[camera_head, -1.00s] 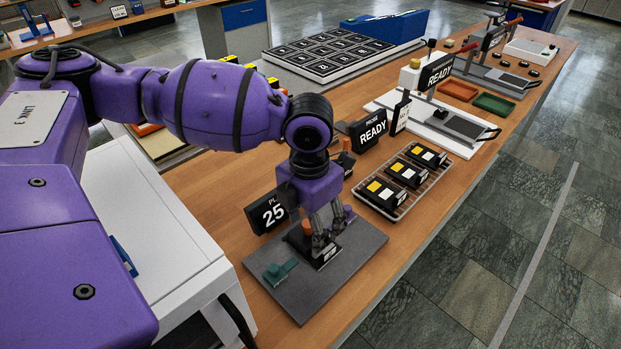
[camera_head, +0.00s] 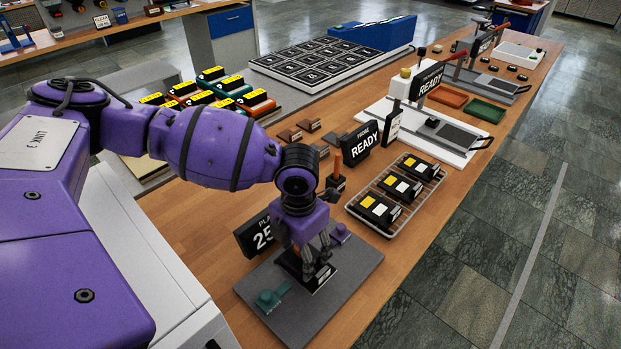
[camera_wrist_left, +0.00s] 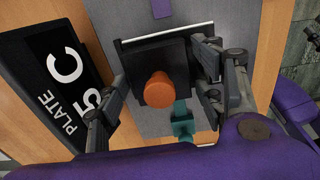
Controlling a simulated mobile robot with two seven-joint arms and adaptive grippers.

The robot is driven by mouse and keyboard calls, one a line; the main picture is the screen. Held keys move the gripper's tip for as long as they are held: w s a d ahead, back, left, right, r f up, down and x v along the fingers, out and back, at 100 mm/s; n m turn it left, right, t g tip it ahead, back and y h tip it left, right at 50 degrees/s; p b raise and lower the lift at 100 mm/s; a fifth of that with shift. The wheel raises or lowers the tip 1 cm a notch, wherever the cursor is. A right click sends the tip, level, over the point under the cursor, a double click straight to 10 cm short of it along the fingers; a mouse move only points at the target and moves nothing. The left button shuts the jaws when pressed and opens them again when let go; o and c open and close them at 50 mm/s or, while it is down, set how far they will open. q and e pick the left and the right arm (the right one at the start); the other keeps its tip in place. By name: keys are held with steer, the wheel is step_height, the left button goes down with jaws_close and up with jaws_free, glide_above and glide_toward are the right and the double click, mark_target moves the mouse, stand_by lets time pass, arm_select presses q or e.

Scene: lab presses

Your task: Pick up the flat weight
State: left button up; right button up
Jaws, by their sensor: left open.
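A flat black block with a round orange knob, which looks like the flat weight (camera_wrist_left: 160,60), lies on the grey plate (camera_head: 340,290) on the bench. In the head view the fingers largely hide it; a white-edged label side shows. My left gripper (camera_head: 318,268) points down over it. In the left wrist view the gripper (camera_wrist_left: 158,88) is open, with the block and knob between its fingers. One finger is on each side; whether they touch it I cannot tell. My right gripper is not in view.
A dark "PLATE 25" display (camera_wrist_left: 65,82) stands close beside the left gripper. A teal piece (camera_head: 270,299) sits on the plate's near-left part. A wire rack (camera_head: 405,205) with several black blocks lies to the right. A "READY" display (camera_head: 362,144) stands beyond the gripper.

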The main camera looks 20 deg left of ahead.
arm_select(q)
steer(key=shift+f, duration=0.1)
jaws_close()
stand_by(0.3)
steer(key=shift+r, duration=0.2)
